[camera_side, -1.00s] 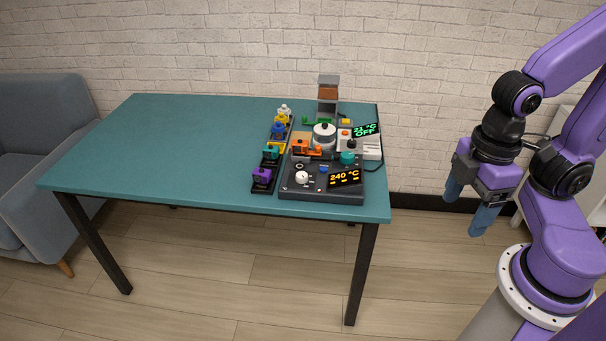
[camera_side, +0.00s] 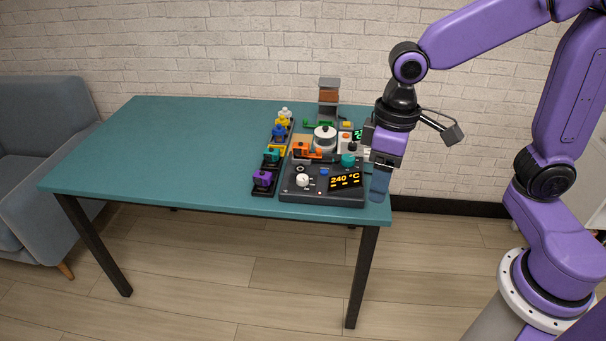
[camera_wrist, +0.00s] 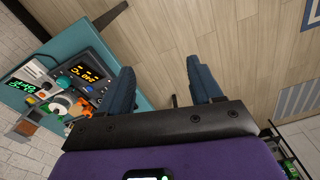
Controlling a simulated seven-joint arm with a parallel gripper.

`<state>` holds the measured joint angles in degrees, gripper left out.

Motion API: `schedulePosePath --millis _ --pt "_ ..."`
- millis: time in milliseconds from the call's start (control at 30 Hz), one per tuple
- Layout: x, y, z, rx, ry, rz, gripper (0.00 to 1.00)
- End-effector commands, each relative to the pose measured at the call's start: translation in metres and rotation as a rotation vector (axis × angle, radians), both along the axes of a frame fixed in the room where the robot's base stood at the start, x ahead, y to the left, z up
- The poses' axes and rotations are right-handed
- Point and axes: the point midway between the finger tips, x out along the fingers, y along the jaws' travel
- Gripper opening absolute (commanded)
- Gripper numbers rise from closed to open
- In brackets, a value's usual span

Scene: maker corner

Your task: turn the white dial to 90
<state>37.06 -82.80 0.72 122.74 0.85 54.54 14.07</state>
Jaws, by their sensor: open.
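A white dial (camera_side: 302,180) sits on the front left of a dark control panel (camera_side: 318,198) near the right end of the table. The panel's display (camera_side: 345,180) reads 240 °C in orange. My gripper (camera_side: 380,188) hangs just right of the panel, over the table's right edge, fingers pointing down and touching nothing. The wrist view shows its two blue fingers (camera_wrist: 164,90) spread apart and empty. The display (camera_wrist: 87,73) also shows there at upper left, turned round. I cannot make out the white dial clearly in the wrist view.
The table's left side (camera_side: 170,140) is clear.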

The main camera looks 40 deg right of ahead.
Motion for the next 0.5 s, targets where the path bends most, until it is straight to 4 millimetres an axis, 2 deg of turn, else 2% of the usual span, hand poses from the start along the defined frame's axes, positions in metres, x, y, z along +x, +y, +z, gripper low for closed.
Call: schedulePosePath --millis 33,233,500 --pt "0.020 0.005 -0.001 0.001 0.003 -0.068 0.65" --pt "0.090 0.015 -0.006 0.008 0.008 -0.325 0.65" --pt "0.183 0.004 -0.021 0.019 0.015 -0.673 0.65"
